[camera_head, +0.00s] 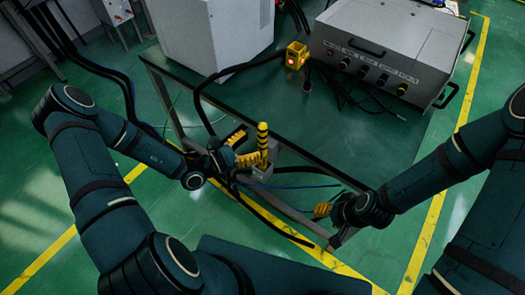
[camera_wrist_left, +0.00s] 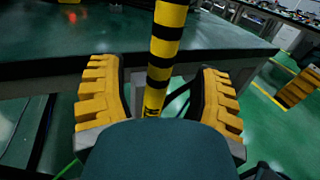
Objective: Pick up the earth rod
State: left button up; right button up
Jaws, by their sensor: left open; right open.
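The earth rod (camera_head: 263,138), striped yellow and black, stands upright in a grey holder (camera_head: 262,173) at the front of the dark table. In the left wrist view the rod (camera_wrist_left: 164,55) rises between the two yellow finger pads. My left gripper (camera_head: 244,149) is open just left of the rod, with a finger to either side of its line. A gap shows between rod and pads in the wrist view; how deep the rod sits between them I cannot tell. My right gripper (camera_head: 323,209) is open and empty near the table's front right corner, apart from the rod.
A grey control box (camera_head: 375,60) with knobs and cables stands on the table at the back right. A small yellow box (camera_head: 296,56) sits beside it, and a white cabinet (camera_head: 215,35) stands at the back. Cables hang around the table's front edge. The table's middle is mostly clear.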

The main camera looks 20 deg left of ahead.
aim_at(259, 142)
pick_arm(q)
jog(key=x, duration=0.4)
jog(key=shift+d+r+b, duration=0.1)
jog(key=shift+d+b, duration=0.05)
jog(key=shift+b, duration=0.2)
jog(key=shift+c, duration=0.2)
grip_shut()
